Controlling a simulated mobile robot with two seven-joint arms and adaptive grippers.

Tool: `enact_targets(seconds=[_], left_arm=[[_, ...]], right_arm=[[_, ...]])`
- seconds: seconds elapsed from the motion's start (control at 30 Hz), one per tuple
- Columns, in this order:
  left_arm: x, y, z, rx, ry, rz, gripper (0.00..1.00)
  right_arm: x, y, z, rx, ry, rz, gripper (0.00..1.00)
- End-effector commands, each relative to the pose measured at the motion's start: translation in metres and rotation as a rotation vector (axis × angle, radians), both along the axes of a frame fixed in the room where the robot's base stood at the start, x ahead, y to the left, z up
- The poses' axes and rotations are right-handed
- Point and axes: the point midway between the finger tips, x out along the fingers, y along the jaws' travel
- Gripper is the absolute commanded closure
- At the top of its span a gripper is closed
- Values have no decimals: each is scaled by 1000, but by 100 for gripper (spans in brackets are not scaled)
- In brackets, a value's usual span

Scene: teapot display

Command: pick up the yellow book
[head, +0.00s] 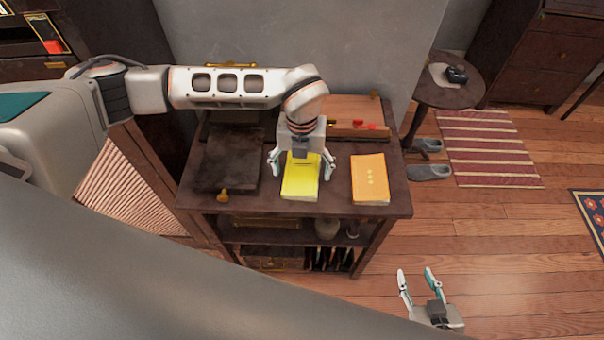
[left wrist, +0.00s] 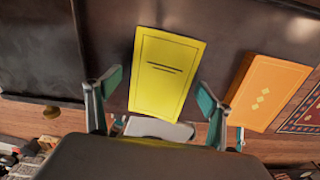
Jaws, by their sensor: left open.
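The yellow book (head: 300,178) lies flat on top of the dark wooden cabinet, near its front edge. My left gripper (head: 301,171) is over it, pointing down, with open fingers spread on either side of the book. In the left wrist view the yellow book (left wrist: 165,72) lies ahead of and between the two teal-padded fingertips (left wrist: 158,88). Nothing is held, and I cannot tell whether the fingers touch the book. My right gripper (head: 418,283) is at the lower right, over the floor, its fingers apart and empty.
An orange book (head: 369,178) lies to the right on the cabinet top (head: 338,192). A dark flat panel (head: 228,160) is at the left. A wooden box with red items (head: 372,127) stands behind. A round side table (head: 450,92) is at the back right.

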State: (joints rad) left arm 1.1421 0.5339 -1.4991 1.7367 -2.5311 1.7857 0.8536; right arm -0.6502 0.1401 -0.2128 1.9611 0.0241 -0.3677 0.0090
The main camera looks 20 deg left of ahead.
Motion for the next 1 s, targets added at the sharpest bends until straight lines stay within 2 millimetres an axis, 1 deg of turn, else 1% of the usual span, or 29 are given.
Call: enact_targets(seconds=[0.23,0.27,0.3,0.37,0.4,0.43,0.77,0.87,1.0], left_arm=[[0,0,-2,-1,-1,-1,19],[0,0,-2,-1,-1,-1,22],[0,0,-2,-1,-1,-1,32],[0,0,-2,-1,-1,-1,48],[0,0,-2,-1,0,-1,58],[0,0,-2,-1,0,-1,64],[0,0,-1,-1,-1,-1,64],[1,0,3,-2,-1,-1,64],[1,0,17,-1,-3,-1,64]], right_arm=[[0,0,0,0,0,0,60],[0,0,0,0,0,0,60],[0,0,0,0,-1,0,60],[0,0,0,0,-1,0,60],[1,0,0,0,-1,0,60],[1,0,0,0,-1,0,60],[1,0,1,0,-2,-1,60],[1,0,1,0,-3,0,60],[2,0,2,0,-3,0,60]])
